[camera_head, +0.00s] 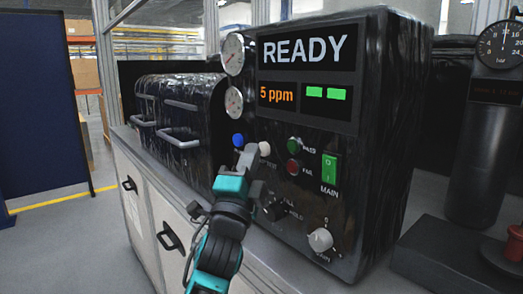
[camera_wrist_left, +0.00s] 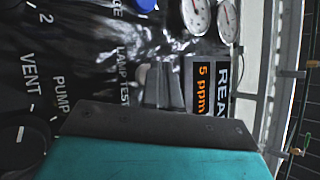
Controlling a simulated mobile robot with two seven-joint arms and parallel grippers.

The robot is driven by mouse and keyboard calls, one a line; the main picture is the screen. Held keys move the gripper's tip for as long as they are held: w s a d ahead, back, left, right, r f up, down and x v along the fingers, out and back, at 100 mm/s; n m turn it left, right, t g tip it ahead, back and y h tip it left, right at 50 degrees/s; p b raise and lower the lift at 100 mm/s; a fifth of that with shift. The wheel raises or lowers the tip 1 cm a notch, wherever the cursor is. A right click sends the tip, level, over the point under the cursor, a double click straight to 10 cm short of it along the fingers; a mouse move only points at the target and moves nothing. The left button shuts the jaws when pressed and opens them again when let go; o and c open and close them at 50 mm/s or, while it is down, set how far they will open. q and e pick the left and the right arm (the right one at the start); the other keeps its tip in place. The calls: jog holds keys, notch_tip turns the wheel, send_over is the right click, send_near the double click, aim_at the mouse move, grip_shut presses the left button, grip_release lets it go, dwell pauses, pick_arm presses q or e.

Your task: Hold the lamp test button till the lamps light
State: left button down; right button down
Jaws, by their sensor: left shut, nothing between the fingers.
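The lamp test button is a pale round button (camera_head: 265,149) on the black panel, with a partly hidden label below it. In the wrist view the button (camera_wrist_left: 143,76) shows beside the LAMP TEST lettering. My left gripper (camera_head: 249,154) is shut and empty in front of the panel, its tips just left of the button in the head view. In the wrist view the fingertips (camera_wrist_left: 165,85) overlap the button's edge; I cannot tell whether they touch it. The green PASS lamp (camera_head: 294,145) and red FAIL lamp (camera_head: 293,167) look dark. My right gripper is out of view.
A blue button (camera_head: 238,140) sits close to my left fingertips. The display (camera_head: 306,50) reads READY and 5 ppm. A green MAIN switch (camera_head: 329,167) and several knobs are on the same panel. A black chamber with handles (camera_head: 180,105) stands to the left.

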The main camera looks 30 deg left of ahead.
pick_arm(q)
jog(key=shift+w, duration=0.15)
dwell(0.5)
jog(key=shift+s+a, duration=0.25)
jog(key=shift+s, duration=0.5)
jog(key=shift+s+p, duration=0.1)
jog(key=shift+p, duration=0.2)
jog(key=s, duration=0.1)
jog(key=s+a, duration=0.1)
jog(key=s, duration=0.1)
jog(key=s+a+p, duration=0.1)
jog(key=shift+s, duration=0.2)
jog(key=shift+f, duration=0.1)
